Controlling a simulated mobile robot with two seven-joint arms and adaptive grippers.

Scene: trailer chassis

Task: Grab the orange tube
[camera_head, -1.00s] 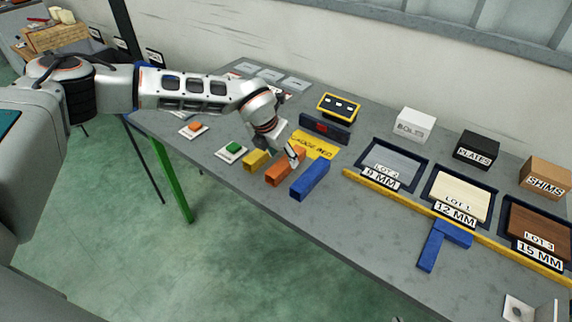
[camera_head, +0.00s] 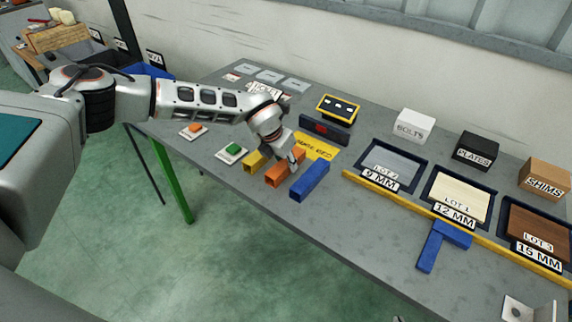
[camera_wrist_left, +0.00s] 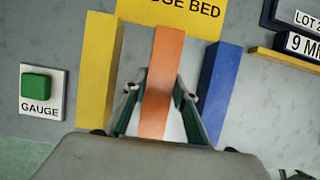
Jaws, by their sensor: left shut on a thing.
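The orange tube (camera_head: 283,172) lies on the grey table between a yellow tube (camera_head: 257,161) and a blue tube (camera_head: 310,181). In the left wrist view the orange tube (camera_wrist_left: 162,82) runs away from me, its far end at the yellow gauge bed sheet (camera_wrist_left: 185,12). My left gripper (camera_head: 296,162) is down at the orange tube. In the left wrist view its fingers (camera_wrist_left: 160,94) are on both sides of the tube, shut on it. The fingers hide part of its sides. My right gripper is in neither view.
A green gauge button (camera_head: 232,152) is left of the tubes, an orange button (camera_head: 194,129) farther left. A dark device (camera_head: 325,128) stands behind the gauge bed. Lot trays (camera_head: 394,161) and a yellow rail (camera_head: 400,197) are to the right. A blue T-shaped piece (camera_head: 432,246) lies in front.

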